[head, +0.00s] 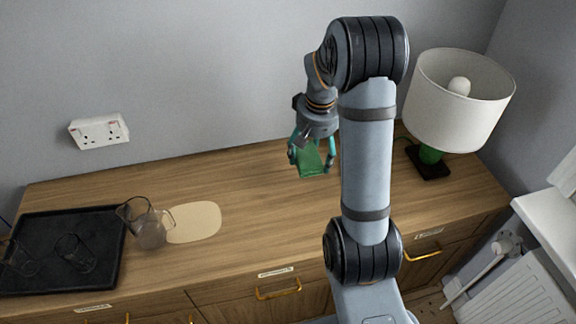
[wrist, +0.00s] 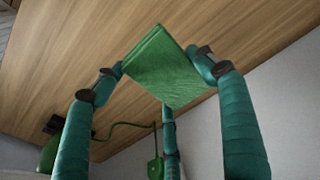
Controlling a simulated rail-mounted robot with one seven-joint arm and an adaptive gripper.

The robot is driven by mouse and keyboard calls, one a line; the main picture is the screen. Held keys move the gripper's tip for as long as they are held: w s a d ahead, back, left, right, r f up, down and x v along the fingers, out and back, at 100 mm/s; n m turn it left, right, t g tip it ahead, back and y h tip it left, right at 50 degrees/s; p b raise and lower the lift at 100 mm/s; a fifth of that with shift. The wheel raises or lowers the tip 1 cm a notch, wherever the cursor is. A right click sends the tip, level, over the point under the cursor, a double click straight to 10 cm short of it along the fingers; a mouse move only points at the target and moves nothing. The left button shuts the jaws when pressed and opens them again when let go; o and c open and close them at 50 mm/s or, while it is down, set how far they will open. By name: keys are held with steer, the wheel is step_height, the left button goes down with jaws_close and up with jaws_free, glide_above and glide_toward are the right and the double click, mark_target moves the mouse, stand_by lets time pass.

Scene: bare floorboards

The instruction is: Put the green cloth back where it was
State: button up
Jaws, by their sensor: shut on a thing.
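The green cloth (head: 310,160) is a small folded rectangular pad. My gripper (head: 313,162) is shut on it and holds it over the wooden counter, to the left of the lamp. In the wrist view the cloth (wrist: 165,68) sits between my teal fingers (wrist: 163,75), with the wood surface behind it. I cannot tell exactly how high it is above the counter.
A black tray (head: 75,222) with glasses is at the left. A glass jug (head: 147,228) stands between it and a pale mat (head: 200,222). A lamp with a white shade (head: 458,105) stands at the right. The counter's middle (head: 260,190) is clear.

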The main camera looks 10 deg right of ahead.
steer(key=w+a+f+p, duration=0.1)
steer(key=w+f, duration=0.1)
steer(key=w, duration=0.1)
steer(key=w+a+f+p, duration=0.1)
steer(key=w+f, duration=0.1)
steer(key=w, duration=0.1)
steer(key=w+a+f, duration=0.1)
steer(key=w+f, duration=0.1)
steer(key=w, duration=0.1)
steer(key=shift+w+a+p, duration=0.35)
steer(key=shift+p, duration=0.05)
step_height(320, 180, down, 4)
steer(key=shift+f+p, duration=0.1)
steer(key=shift+p, duration=0.35)
steer(key=shift+f+b, duration=0.2)
steer(key=shift+b, duration=0.1)
steer(key=o, duration=1.2)
steer(key=shift+r, duration=0.1)
